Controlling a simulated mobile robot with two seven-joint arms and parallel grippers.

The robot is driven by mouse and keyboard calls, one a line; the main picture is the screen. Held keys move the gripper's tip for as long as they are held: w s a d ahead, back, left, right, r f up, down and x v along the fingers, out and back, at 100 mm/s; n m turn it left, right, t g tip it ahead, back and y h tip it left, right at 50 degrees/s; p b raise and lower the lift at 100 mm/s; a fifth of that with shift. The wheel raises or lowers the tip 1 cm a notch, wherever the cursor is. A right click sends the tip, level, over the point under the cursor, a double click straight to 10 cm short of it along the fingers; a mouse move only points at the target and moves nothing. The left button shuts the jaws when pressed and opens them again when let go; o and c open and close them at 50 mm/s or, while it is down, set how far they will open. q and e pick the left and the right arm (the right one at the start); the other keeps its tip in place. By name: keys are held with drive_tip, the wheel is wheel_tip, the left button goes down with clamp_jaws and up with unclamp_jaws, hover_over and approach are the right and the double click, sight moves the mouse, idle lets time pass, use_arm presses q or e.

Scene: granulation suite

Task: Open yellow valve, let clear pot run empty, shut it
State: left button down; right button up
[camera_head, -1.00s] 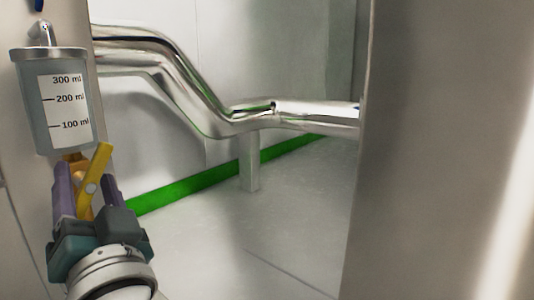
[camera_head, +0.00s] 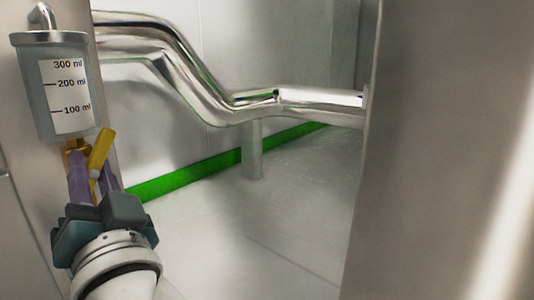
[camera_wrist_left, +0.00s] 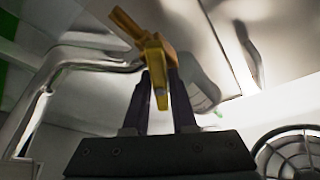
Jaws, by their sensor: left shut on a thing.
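The clear pot (camera_head: 50,103) with a white scale marked 100, 200 and 300 ml hangs at the left edge of the head view. I cannot make out a liquid level in it. The yellow valve (camera_head: 101,151) sits just below the pot, its lever slanting up to the right. My left gripper (camera_head: 94,180) comes from below and is shut on the lever, its purple fingers on both sides. In the left wrist view the yellow lever (camera_wrist_left: 158,80) shows between the fingertips (camera_wrist_left: 161,92). My right gripper is not in view.
A shiny bent pipe (camera_head: 200,85) crosses behind to the right, held by a short post (camera_head: 251,150). A green strip (camera_head: 185,178) runs along the wall's foot. A large grey panel (camera_head: 440,150) fills the right side. Floor between is clear.

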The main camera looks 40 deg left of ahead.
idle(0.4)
use_arm(q)
drive_tip(key=shift+r+m+t+h+p, duration=0.2)
drive_tip(key=shift+m+t+h+p, duration=0.2)
drive_tip(key=shift+m+p, duration=0.65)
drive_tip(key=m+h+p, duration=0.1)
drive_tip(key=m+p, duration=0.2)
drive_tip(key=m, duration=0.1)
drive_tip(key=m+t+h+p, duration=0.1)
drive_tip(key=m+h+p, duration=0.1)
drive_tip(key=m+p, duration=0.2)
drive_tip(key=shift+r+p, duration=0.1)
drive_tip(key=shift+p, duration=0.2)
drive_tip(key=shift+m+h+p, duration=0.4)
drive_tip(key=shift+m+p, duration=0.65)
drive_tip(key=shift+p, duration=0.1)
drive_tip(key=shift+f+m+p, duration=0.3)
drive_tip(key=c, duration=0.7)
unclamp_jaws()
